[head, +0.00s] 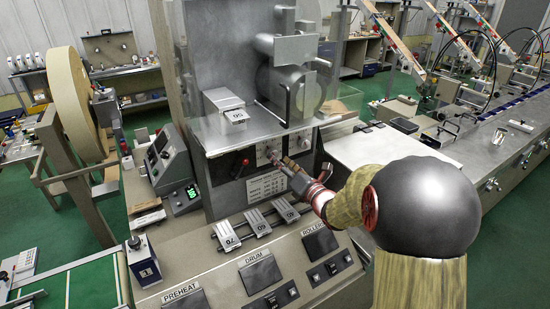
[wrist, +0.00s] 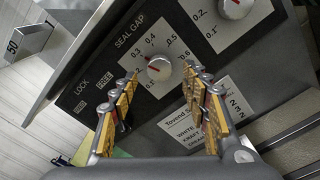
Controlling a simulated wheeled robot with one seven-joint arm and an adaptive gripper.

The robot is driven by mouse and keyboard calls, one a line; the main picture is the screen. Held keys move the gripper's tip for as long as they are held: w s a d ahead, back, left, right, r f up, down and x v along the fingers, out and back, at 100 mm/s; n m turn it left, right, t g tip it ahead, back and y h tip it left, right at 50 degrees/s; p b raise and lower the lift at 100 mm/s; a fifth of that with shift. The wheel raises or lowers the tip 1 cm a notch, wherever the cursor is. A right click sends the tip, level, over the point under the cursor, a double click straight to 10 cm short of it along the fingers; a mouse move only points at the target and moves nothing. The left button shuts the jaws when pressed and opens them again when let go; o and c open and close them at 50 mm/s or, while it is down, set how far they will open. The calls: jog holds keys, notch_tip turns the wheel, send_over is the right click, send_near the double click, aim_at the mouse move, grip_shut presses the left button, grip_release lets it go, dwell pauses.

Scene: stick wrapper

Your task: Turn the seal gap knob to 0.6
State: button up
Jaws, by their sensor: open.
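In the head view my gripper (head: 274,158) is close to the panel and hides much of the dial.
A second knob (wrist: 236,7) with marks 0.1 and 0.2 sits at upper right. LOCK and FREE labels (wrist: 97,95) lie left of the dial. In the head view a red-knobbed lever (head: 245,162) is left of my gripper, below a metal shelf (head: 215,136).

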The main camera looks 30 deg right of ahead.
jog(key=w, duration=0.3)
jog(key=shift+w+a, duration=0.1)
jog(key=shift+w, duration=0.05)
jog(key=shift+c, duration=0.6)
jog(key=c, duration=1)
